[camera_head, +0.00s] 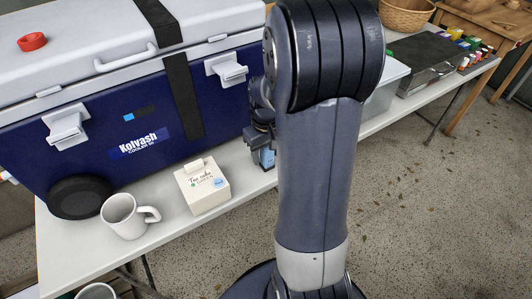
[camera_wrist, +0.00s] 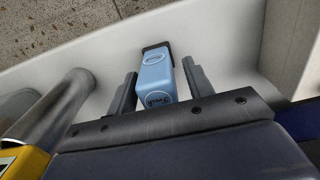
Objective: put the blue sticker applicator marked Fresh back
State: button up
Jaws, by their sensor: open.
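The blue sticker applicator (camera_wrist: 156,80) stands on the white table between the two fingers of my open gripper (camera_wrist: 159,72) in the wrist view. It has a dark end and a round mark on its near face that seems to read Fresh. A gap shows between it and the right finger; the left finger is also apart from it. In the head view my gripper (camera_head: 261,134) is low over the table, partly hidden by my arm, with the applicator (camera_head: 266,158) just below. A cream tea cake box (camera_head: 203,191) with a round blue sticker stands to the left.
A large blue and white cooler (camera_head: 110,125) fills the table's back left. A white mug (camera_head: 124,216) stands left of the box. A metal cylinder (camera_wrist: 62,103) and a yellow thing (camera_wrist: 24,164) lie left in the wrist view. The white table's (camera_head: 240,190) front edge is close.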

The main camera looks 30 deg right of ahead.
notch_tip(320, 180, up, 11)
jog(key=shift+r+p, duration=0.15)
jog(key=shift+p, duration=1)
